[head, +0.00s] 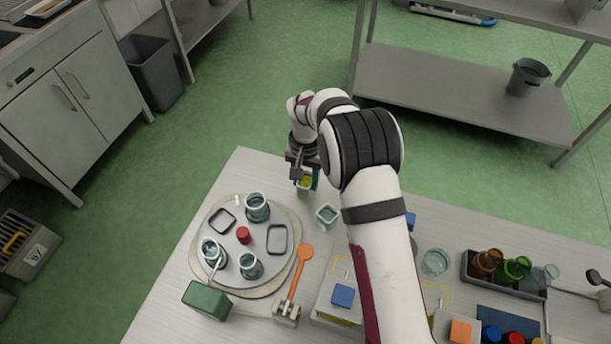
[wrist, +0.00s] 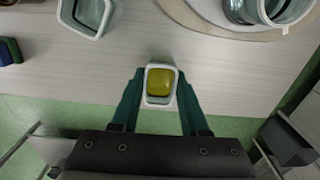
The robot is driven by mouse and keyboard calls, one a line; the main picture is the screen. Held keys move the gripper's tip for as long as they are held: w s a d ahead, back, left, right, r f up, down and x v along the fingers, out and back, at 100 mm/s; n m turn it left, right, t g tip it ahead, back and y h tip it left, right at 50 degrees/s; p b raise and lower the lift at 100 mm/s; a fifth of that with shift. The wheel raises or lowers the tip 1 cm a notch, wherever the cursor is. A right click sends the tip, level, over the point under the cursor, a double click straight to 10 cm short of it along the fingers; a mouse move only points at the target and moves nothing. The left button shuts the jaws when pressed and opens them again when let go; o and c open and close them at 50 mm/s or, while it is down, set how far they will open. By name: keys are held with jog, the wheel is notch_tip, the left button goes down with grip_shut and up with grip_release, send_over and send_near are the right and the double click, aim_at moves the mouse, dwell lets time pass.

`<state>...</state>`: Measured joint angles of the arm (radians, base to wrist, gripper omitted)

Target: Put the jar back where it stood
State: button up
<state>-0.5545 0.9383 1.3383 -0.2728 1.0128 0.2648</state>
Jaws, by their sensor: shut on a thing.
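A small square glass jar (wrist: 161,84) with olive-yellow contents and a pale rim is between my gripper's two green fingers in the wrist view. My gripper (head: 304,175) is shut on it by the table's far edge, and the jar also shows in the head view (head: 306,184). I cannot tell whether the jar touches the table. A round board (head: 200,266) carries several round glass jars, two dark square outlines and a red knob (head: 243,235). No outline on it holds a square jar.
An empty-looking square glass jar (head: 327,215) stands between my gripper and my arm; it also shows in the wrist view (wrist: 88,14). An orange paddle (head: 298,273) and a green box (head: 206,299) are near the board. A bottle rack (head: 508,280) stands right.

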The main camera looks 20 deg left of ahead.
aim_at(306, 179)
jog(key=shift+f, duration=0.1)
dwell(0.3)
jog(key=shift+f, duration=0.35)
jog(key=o, duration=1.5)
notch_tip(306, 179, up, 8)
jog(key=shift+d+r, duration=0.1)
